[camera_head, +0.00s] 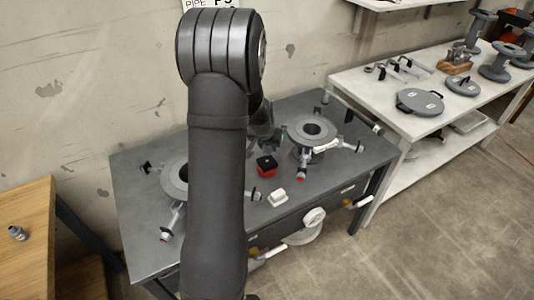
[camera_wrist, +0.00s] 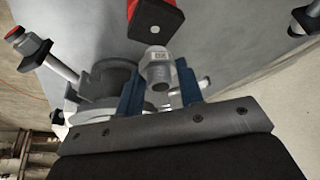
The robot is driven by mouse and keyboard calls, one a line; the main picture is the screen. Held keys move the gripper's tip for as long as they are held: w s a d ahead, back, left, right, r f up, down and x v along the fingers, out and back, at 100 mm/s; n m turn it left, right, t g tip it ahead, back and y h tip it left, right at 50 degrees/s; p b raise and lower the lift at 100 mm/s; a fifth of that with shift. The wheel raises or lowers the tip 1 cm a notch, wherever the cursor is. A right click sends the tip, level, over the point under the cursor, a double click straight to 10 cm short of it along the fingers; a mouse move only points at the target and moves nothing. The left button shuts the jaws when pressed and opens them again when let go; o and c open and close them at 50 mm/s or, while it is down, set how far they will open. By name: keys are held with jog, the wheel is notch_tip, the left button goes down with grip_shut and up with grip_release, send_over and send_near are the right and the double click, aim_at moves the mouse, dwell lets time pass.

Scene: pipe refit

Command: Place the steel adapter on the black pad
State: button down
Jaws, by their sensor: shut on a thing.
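The steel adapter (camera_wrist: 157,70) is a short grey threaded fitting. In the wrist view it sits between the two blue fingers of my gripper (camera_wrist: 159,80), which is shut on it. In the head view my gripper (camera_head: 265,128) is small and partly hidden behind my arm, above the grey table; the adapter cannot be made out there. A small red block with a black top (camera_head: 266,160) stands on the table just below my gripper. It also shows in the wrist view as a black face with red sides (camera_wrist: 158,20), beyond the adapter. No separate flat black pad can be made out.
A flanged pipe stub (camera_head: 313,131) with clamp arms stands right of the block; another flange (camera_head: 176,182) is partly behind my arm. A white piece (camera_head: 278,197) lies near the front edge. A small grey fitting (camera_head: 17,233) is on the wooden table. A white bench (camera_head: 440,78) holds parts.

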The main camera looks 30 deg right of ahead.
aim_at(266, 149)
jog(key=shift+w+f, duration=0.2)
jog(key=shift+f, duration=1.9)
jog(key=shift+f, duration=0.15)
jog(key=c, duration=1)
grip_release()
jog(key=shift+a, duration=0.1)
jog(key=shift+o, duration=0.2)
jog(key=shift+r, duration=0.2)
jog(key=v, duration=1.2)
